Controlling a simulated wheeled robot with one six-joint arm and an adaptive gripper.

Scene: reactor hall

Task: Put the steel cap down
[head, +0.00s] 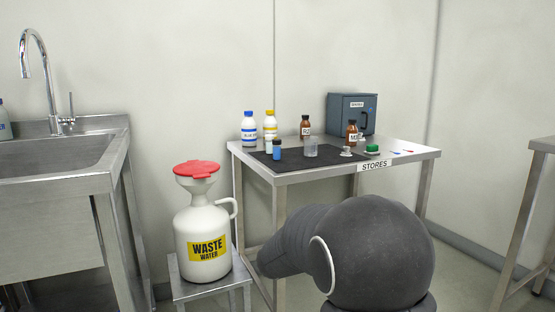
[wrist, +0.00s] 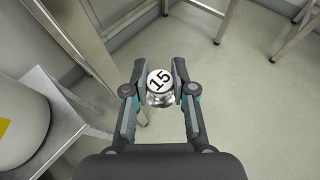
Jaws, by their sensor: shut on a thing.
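The cap is held up over the grey floor, beside table legs. In the head view my dark arm is in front, and neither my gripper nor the cap can be seen there.
The waste water jug (head: 206,225), with red lid, stands on a low stool (head: 200,288). A sink (head: 55,155) is left.

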